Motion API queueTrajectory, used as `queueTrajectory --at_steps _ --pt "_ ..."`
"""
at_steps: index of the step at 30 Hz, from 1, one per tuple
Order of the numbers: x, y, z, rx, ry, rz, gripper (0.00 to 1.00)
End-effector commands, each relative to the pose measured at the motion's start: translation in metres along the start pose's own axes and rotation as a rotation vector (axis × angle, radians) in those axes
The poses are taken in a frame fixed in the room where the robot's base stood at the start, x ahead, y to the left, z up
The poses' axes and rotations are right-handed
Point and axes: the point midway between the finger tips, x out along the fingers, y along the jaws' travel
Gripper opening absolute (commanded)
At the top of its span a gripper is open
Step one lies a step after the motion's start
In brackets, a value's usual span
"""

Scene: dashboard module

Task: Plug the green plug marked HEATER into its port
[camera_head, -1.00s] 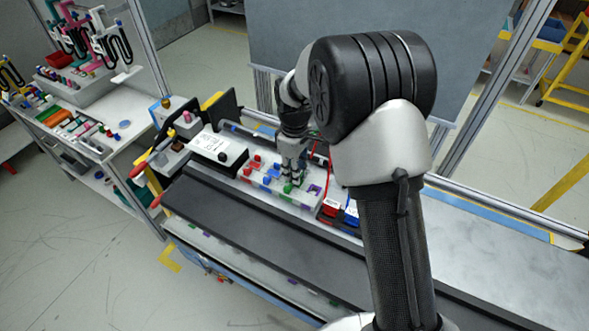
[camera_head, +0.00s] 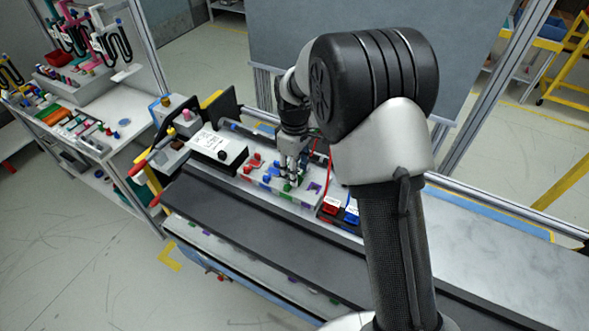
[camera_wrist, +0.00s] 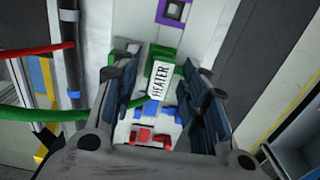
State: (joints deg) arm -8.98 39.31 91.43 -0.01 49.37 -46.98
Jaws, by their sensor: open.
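The green plug (camera_wrist: 163,57) with a white HEATER label (camera_wrist: 160,79) is in the wrist view, between the fingers of my gripper (camera_wrist: 160,66). The fingers are open, one on each side of the plug. A green cable (camera_wrist: 40,113) comes in from the left towards it. In the head view, my gripper (camera_head: 290,172) is low over the white connector block, at a green part (camera_head: 287,186). I cannot tell whether the plug is fully seated, as its port is hidden under it.
Blue parts (camera_wrist: 155,110) and red parts (camera_wrist: 145,134) sit beside the plug on the block. A purple square port (camera_wrist: 174,11) lies beyond it. A red box (camera_head: 330,209) and a blue box (camera_head: 351,216) stand to the right. A black-and-white unit (camera_head: 218,148) is at the left.

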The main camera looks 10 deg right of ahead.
Motion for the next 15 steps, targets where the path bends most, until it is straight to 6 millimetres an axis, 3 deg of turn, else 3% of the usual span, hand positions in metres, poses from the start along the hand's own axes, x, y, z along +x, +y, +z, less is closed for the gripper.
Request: queueTrajectory --at_steps 15 --pt "-0.098 0.001 -0.001 0.0 0.003 0.003 0.4"
